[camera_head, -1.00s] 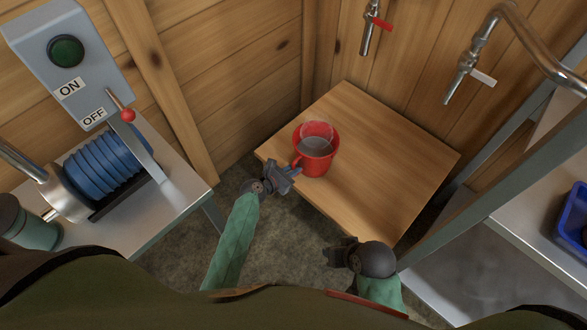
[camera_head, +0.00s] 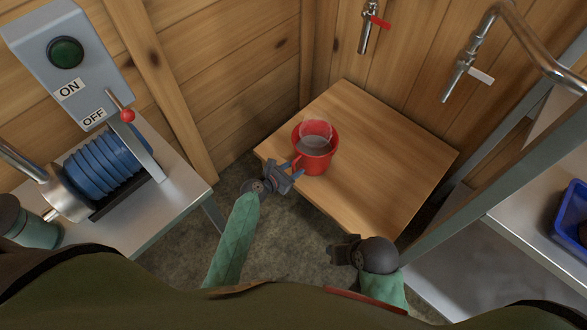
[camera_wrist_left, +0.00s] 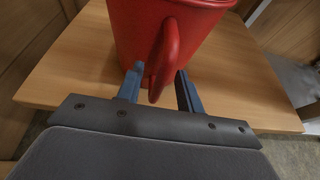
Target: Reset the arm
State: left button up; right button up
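A red bucket (camera_head: 312,158) stands upright on the wooden table, with a clear rimmed vessel (camera_head: 316,131) and greyish contents in its mouth. My left gripper (camera_head: 292,171) is at the bucket's near left side, its blue fingers spread apart. In the left wrist view, the bucket's red handle (camera_wrist_left: 163,62) lies between the fingertips of the open gripper (camera_wrist_left: 158,78), with gaps on both sides. My right gripper (camera_head: 338,251) hangs low near the table's front corner; its fingers are dark and I cannot tell their opening.
The wooden table (camera_head: 392,165) is bare around the bucket. A machine with an ON/OFF box (camera_head: 75,60) and blue roller (camera_head: 105,163) is at left. Taps (camera_head: 465,75) are on the back right. A metal shelf with a blue bin (camera_head: 572,222) is at right.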

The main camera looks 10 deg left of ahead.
pick_arm(q)
jog(key=s+a+r+m+g+y+p, duration=0.1)
jog(key=s+a+r+m+g+y, duration=0.1)
jog(key=s+r+m, duration=0.4)
jog(key=s+a+r+m+g+y+p, duration=0.1)
jog(key=s+r+m+g, duration=0.3)
jog(key=s+m, duration=1)
jog(key=s+a+r+m+g+y+p, duration=0.1)
jog(key=s+a+r+m+g+y, duration=0.1)
jog(key=s+r+m, duration=0.7)
jog(key=s+a+m+y, duration=0.1)
jog(key=s, duration=0.2)
jog(key=shift+s+m+g+y+p, duration=0.35)
jog(key=shift+s+m+g+y, duration=0.05)
pick_arm(e)
jog(key=s+d+r+g+h, duration=0.1)
jog(key=s+d+r, duration=0.1)
jog(key=d+r, duration=0.2)
jog(key=shift+d+r, duration=0.35)
jog(key=shift+r, duration=0.35)
